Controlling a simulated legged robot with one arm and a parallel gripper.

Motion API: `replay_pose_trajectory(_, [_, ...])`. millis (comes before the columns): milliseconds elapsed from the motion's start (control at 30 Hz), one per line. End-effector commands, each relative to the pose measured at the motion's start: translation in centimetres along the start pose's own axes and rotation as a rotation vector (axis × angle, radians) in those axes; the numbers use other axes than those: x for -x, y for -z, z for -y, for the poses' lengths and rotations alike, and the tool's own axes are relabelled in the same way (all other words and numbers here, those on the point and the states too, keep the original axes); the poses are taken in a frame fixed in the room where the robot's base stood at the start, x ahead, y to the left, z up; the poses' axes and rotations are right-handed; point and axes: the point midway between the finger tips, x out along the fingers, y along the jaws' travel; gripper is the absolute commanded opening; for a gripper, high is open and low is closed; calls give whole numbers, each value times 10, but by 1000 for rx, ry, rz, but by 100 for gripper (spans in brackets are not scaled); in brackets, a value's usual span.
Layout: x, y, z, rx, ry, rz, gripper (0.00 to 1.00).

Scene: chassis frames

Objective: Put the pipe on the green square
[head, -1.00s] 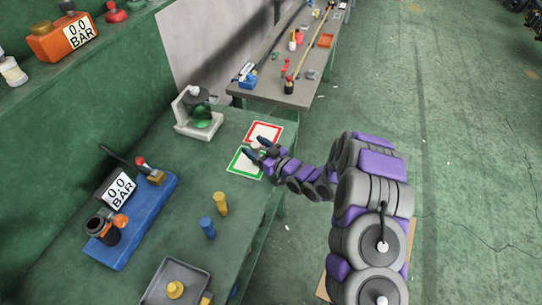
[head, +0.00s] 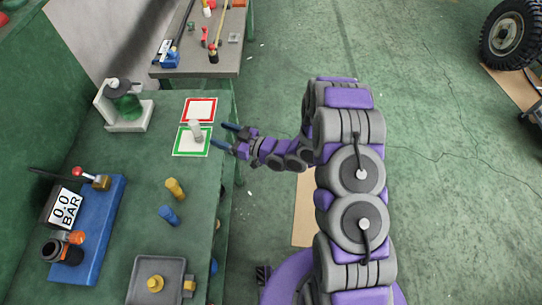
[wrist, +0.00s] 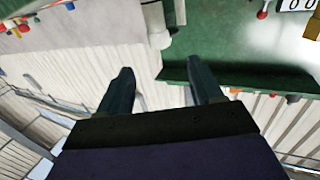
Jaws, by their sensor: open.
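The pipe (head: 195,130) is a short pale grey-white cylinder. In the head view it stands upright, slightly tilted in perspective, on the upper part of the white card with the green border, the green square (head: 178,150). My gripper (head: 223,136) is open and empty just to the right of the pipe, apart from it, with its fingers pointing left near the bench's right edge. In the wrist view, the open fingers (wrist: 160,76) have nothing between them. A pale upright shape shows beyond them there; I cannot tell for certain that it is the pipe.
A red-bordered square (head: 199,101) lies just behind the green one. A yellow peg (head: 175,189) and a blue peg (head: 169,215) stand nearer on the bench. A grey tray (head: 138,283) is at the front. Open floor (head: 430,120) lies right of the bench.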

Motion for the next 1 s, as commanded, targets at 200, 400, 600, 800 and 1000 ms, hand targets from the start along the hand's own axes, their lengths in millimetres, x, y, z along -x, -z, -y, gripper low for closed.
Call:
replay_pose_trajectory(200, [0,1,-2,6,-4,10,66])
replay_pose_trajectory(400, [7,5,-32,72,-67,176,66])
replay_pose_trajectory(600, [43,20,-80,133,-215,463,66])
replay_pose_trajectory(800, [103,48,-113,117,-396,725,66])
replay_pose_trajectory(1000, [179,83,-113,23,-578,954,66])
